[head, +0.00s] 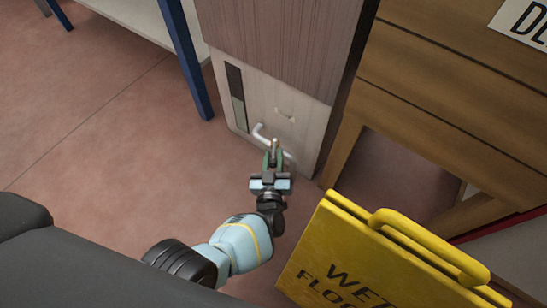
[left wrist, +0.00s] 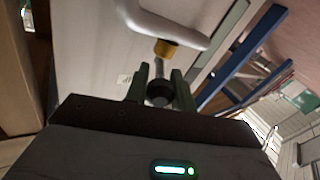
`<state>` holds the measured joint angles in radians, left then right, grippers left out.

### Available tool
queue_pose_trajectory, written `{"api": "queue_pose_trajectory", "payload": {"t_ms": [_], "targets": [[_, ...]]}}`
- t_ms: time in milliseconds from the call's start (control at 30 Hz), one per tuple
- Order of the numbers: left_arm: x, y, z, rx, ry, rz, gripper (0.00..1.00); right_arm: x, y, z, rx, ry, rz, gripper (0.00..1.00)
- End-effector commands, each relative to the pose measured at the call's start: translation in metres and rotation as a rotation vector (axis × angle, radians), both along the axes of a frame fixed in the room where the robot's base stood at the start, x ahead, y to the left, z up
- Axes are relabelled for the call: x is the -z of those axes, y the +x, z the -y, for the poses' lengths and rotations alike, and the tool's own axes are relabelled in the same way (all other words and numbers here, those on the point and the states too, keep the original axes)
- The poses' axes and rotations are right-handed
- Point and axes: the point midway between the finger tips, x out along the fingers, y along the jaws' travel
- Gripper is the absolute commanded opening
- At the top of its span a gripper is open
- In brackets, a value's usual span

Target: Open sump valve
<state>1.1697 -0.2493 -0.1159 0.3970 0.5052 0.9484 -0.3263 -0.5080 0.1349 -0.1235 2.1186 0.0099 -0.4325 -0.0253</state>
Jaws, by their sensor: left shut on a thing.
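The sump valve sits low on the front of a pale cabinet, at a white bent pipe (head: 260,132). In the left wrist view the pipe (left wrist: 165,27) curves over a brass collar (left wrist: 165,48), with a stem leading to a dark round valve handle (left wrist: 159,92). My left gripper (head: 273,156) reaches down to the valve in the head view. In the left wrist view its two green fingers (left wrist: 162,88) stand on either side of the handle and are shut on it. The fingers hide part of the valve in the head view. My right gripper is in neither view.
A yellow wet-floor sign (head: 345,265) stands close to the right of my left arm. A wooden bench (head: 450,90) is at the right, beside the cabinet (head: 290,85). A blue table leg (head: 187,60) stands at the left. The reddish floor (head: 90,130) at the left is clear.

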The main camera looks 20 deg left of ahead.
Motion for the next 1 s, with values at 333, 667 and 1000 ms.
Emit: {"api": "queue_pose_trajectory", "payload": {"t_ms": [333,667,1000], "targets": [[-0.0007,0.0002,0.0008,-0.002,-0.001,0.002,0.0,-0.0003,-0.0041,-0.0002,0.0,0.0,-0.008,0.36],[-0.0005,0.0001,0.0006,-0.002,-0.001,0.002,0.46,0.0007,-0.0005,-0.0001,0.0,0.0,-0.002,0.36],[-0.0002,-0.0011,-0.0004,-0.002,0.0,0.001,0.46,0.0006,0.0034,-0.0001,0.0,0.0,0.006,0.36]]}}
